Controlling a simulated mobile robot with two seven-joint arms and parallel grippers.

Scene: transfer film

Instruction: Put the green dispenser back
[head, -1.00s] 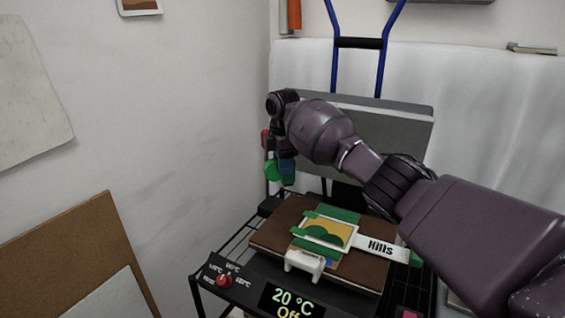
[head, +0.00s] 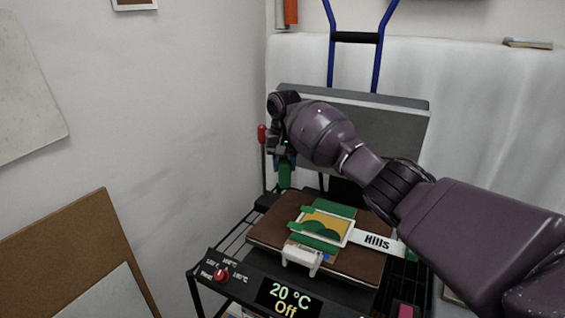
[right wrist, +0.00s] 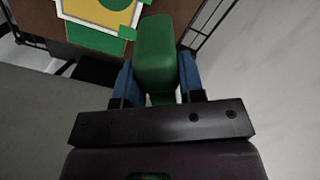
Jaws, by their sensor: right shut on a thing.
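The green dispenser (right wrist: 155,50) is between the blue fingers of my right gripper (right wrist: 158,80) in the right wrist view. The right gripper is shut on it. In the head view the dispenser (head: 285,175) hangs below my right gripper (head: 285,156), above the left back part of the heat press. My right arm reaches in from the right. My left gripper is not in view.
The heat press's brown platen (head: 265,232) carries a hills picture with green strips, a white "Hills" label (head: 377,242) and a white clip (head: 300,257). A red-knobbed lever (head: 262,134) stands at the back left. The wall is close on the left.

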